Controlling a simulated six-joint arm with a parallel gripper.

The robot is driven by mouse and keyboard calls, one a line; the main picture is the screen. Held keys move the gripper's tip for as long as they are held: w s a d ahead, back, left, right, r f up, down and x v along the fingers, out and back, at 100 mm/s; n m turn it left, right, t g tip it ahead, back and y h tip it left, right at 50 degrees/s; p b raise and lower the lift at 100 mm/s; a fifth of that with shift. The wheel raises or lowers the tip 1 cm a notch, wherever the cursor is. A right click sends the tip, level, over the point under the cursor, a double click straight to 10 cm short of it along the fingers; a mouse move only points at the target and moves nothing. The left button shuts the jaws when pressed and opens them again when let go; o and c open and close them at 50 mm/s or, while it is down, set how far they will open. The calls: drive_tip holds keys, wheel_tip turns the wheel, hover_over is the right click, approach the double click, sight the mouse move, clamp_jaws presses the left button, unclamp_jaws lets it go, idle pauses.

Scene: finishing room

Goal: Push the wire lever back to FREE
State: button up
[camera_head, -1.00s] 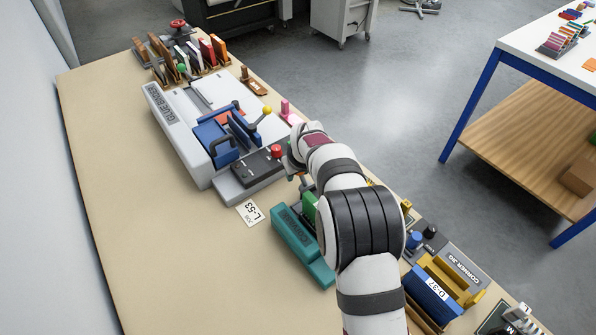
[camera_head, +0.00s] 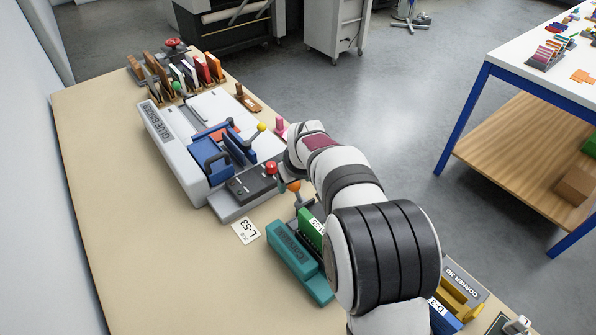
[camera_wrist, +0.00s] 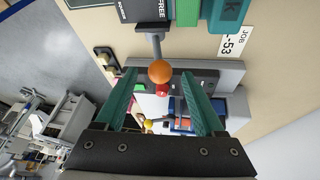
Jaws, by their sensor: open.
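The wire lever is a grey rod (camera_wrist: 155,42) with an orange ball (camera_wrist: 160,71) on its end; the ball also shows in the head view (camera_head: 294,186). The rod comes out of a dark machine whose plate reads FREE (camera_wrist: 163,7). My gripper (camera_wrist: 159,80) is open, with teal fingers on either side of the ball in the wrist view. The ball appears around the fingertips, slightly beyond them; I cannot tell whether either finger touches it. In the head view my arm hides most of the gripper and the lever's base.
The teal unit (camera_head: 300,262) and green block (camera_head: 309,232) stand by the lever. The glue binder (camera_head: 170,150), with a red knob and a yellow-ended lever, is behind. A job card (camera_head: 246,231) lies on the bench. The bench's left part is clear.

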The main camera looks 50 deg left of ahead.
drive_tip(key=v, duration=0.9)
drive_tip(key=shift+r, duration=0.1)
